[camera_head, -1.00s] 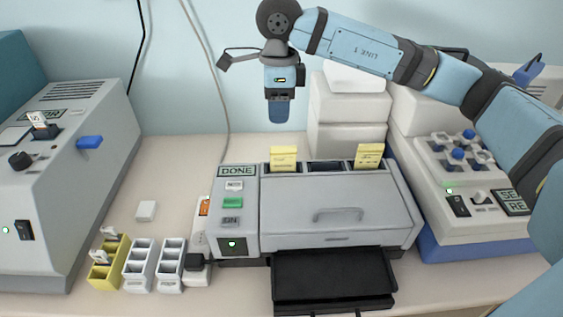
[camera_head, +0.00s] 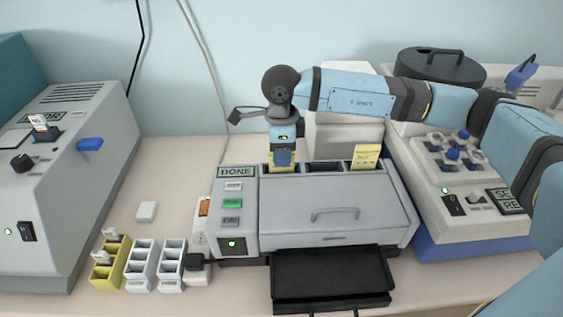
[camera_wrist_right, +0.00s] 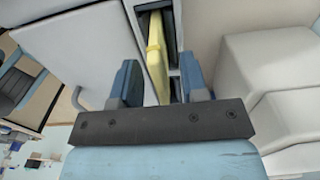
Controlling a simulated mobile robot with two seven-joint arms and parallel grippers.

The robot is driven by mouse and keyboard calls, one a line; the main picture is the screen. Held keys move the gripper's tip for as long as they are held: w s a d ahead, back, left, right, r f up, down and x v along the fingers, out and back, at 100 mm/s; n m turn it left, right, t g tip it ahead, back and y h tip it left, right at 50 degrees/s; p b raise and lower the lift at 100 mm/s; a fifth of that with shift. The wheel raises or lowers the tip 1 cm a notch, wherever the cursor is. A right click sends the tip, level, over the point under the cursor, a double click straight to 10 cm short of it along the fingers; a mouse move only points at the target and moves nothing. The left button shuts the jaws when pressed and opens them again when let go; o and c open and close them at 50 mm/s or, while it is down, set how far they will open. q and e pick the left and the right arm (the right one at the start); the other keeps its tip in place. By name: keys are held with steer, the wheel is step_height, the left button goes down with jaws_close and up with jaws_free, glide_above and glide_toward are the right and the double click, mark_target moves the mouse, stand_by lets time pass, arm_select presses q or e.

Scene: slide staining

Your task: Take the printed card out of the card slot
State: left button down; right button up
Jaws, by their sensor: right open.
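A yellow card (camera_head: 283,169) stands upright in the left slot on top of the grey printer (camera_head: 300,218), whose panel reads DONE. A second yellow card (camera_head: 366,157) stands in the slot on the right. My right gripper (camera_head: 283,158) is open, pointing down in front of the left card and partly hiding it. In the right wrist view, that card (camera_wrist_right: 157,55) lies between the two blue fingers (camera_wrist_right: 160,78), with gaps on both sides. I cannot see any print on it. My left gripper is out of view.
A black tray (camera_head: 333,278) juts from the printer's front. Small slide racks (camera_head: 141,265) and a grey machine (camera_head: 70,180) stand at left. A white device with blue knobs (camera_head: 470,195) stands at right; white boxes (camera_head: 343,140) stand behind.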

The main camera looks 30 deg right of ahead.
steer(key=shift+f, duration=1.1)
jaws_close()
steer(key=shift+r, duration=0.15)
